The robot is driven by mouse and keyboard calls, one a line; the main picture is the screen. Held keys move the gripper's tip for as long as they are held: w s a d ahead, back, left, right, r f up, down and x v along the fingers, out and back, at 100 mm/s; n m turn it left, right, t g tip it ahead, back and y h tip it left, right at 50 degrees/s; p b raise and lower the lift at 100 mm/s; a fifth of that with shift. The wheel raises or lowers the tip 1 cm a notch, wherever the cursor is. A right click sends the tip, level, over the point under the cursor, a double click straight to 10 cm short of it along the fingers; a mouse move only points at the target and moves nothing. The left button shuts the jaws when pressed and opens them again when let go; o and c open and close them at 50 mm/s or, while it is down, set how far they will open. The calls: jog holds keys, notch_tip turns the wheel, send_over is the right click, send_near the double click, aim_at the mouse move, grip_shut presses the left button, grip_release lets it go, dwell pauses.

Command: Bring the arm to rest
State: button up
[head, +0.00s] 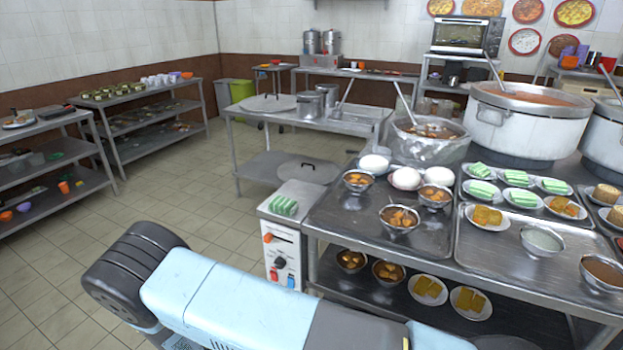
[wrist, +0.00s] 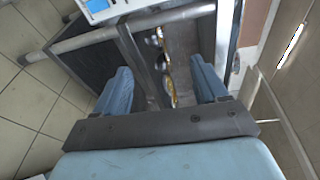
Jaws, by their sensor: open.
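My arm (head: 235,298) is light blue and grey and lies across the bottom of the head view, in front of the steel serving table (head: 316,232). My gripper (wrist: 163,82) shows in the wrist view, with its two blue fingers wide apart. I see nothing held between them. Beyond the fingers are a steel table leg and bowls and plates on a lower shelf. The gripper's tips are out of sight in the head view.
A white control box (head: 287,240) with knobs stands at the table's left end, close beyond my arm. Bowls of food, plates and a large stockpot (head: 527,120) stand on the table. Open tiled floor (head: 180,205) lies to the left, before the steel shelves (head: 150,115).

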jog(key=w+d+r+m+g, duration=0.2)
jog(key=d+r+m+g, duration=0.15)
jog(key=r, duration=0.25)
jog(key=w+d+r+m+g+h, duration=0.1)
jog(key=w+d+r+m+g, duration=0.15)
jog(key=r+m, duration=0.3)
jog(key=w+d+r+m+g, duration=0.2)
jog(key=d+r+m, duration=0.2)
jog(key=r, duration=0.3)
jog(key=s+d+r+m+g+y, duration=0.1)
jog(key=d+r+m+g+y, duration=0.3)
jog(key=d+r+m, duration=0.9)
jog(key=s+d+r+m+y, duration=0.2)
jog(key=s+d+r+m, duration=0.2)
jog(key=d+r, duration=0.25)
jog(key=s+d+r+m+y, duration=0.2)
jog(key=s+d+r+m, duration=0.25)
jog(key=r, duration=0.35)
jog(key=s+d+r+m+t+y, duration=0.1)
jog(key=s+d+r+m+t, duration=0.1)
jog(key=s+m, duration=0.3)
jog(key=s+d+r+m+t+y, duration=0.2)
jog(key=s+d+r+m, duration=0.3)
jog(key=s, duration=0.3)
jog(key=shift+s+m, duration=0.2)
jog(key=shift+m, duration=0.35)
jog(key=shift+r, duration=0.1)
